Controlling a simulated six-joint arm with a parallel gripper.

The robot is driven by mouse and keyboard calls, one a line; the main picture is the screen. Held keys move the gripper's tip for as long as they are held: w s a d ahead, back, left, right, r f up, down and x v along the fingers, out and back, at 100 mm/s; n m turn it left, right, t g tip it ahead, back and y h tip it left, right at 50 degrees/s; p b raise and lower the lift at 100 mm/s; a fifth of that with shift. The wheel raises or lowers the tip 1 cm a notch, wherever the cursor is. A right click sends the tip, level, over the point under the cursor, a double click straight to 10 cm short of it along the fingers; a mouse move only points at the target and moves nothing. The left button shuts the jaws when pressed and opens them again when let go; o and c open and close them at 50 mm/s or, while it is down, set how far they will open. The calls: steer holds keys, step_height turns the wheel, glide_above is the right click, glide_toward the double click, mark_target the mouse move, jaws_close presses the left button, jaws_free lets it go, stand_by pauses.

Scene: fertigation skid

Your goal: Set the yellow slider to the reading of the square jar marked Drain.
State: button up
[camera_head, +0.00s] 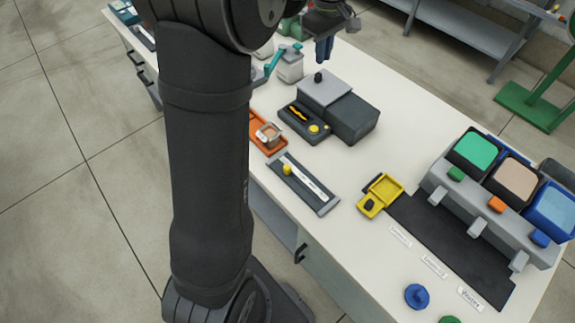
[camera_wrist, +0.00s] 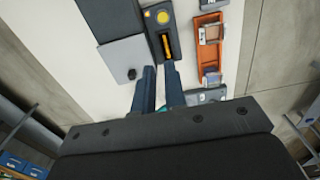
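The yellow slider (camera_head: 287,169) sits near the upper left end of a dark rail with a white scale strip (camera_head: 306,179); I cannot read the scale. Several square blocks or jars with green (camera_head: 474,151), beige (camera_head: 516,174) and blue (camera_head: 556,207) tops stand in a grey rack at right. I cannot make out a Drain mark on any of them. My gripper (camera_head: 324,60) is above the far part of the bench, away from the slider. In the wrist view my gripper (camera_wrist: 159,72) has its two blue fingers slightly apart, nothing visibly between the tips.
A grey box (camera_head: 350,117) and a dark device with a yellow button (camera_head: 314,128) stand beyond the slider. An orange tray (camera_head: 259,122) is beside it, partly behind my arm. A yellow tray (camera_head: 382,186) and blue knob (camera_head: 417,296) are nearer. Bare bench surrounds the rail's right side.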

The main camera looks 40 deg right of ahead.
steer(key=o, duration=0.5)
steer(key=shift+s+a+f, duration=0.15)
steer(key=shift+a+f, duration=0.15)
steer(key=shift+a, duration=0.35)
steer(key=shift+s+a+f, duration=0.15)
steer(key=shift+a+f, duration=0.1)
steer(key=shift+a, duration=0.35)
glide_above(288, 167)
step_height(288, 167, down, 7)
step_height(288, 167, down, 18)
steer(key=shift+w+r, duration=0.1)
steer(key=shift+r, duration=0.15)
jaws_close()
